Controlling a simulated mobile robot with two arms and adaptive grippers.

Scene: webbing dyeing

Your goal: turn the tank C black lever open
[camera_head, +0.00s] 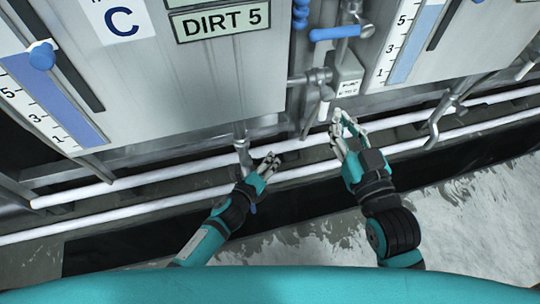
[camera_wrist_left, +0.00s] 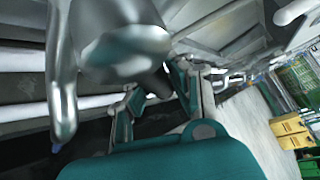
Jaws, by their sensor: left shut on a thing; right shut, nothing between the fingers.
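Tank C (camera_head: 190,85) is the grey metal tank with a "C" sign and a "DIRT 5" label in the head view. My left gripper (camera_head: 270,164) is low beneath the tank, beside a downward pipe (camera_head: 241,143). In the left wrist view, its fingers (camera_wrist_left: 162,98) are shut around a dark piece under a large grey fitting (camera_wrist_left: 122,50). This piece seems to be the black lever (camera_wrist_left: 157,82). It is mostly hidden, and its angle cannot be told. My right gripper (camera_head: 347,128) is shut and empty, near the white-handled lever (camera_head: 324,108).
White horizontal pipes (camera_head: 150,180) run behind my grippers. A blue-handled valve (camera_head: 334,33) and a small labelled box (camera_head: 347,75) stand between the two tanks. A hooked pipe (camera_head: 434,128) hangs at the right. Open wet floor (camera_head: 470,215) lies at the lower right.

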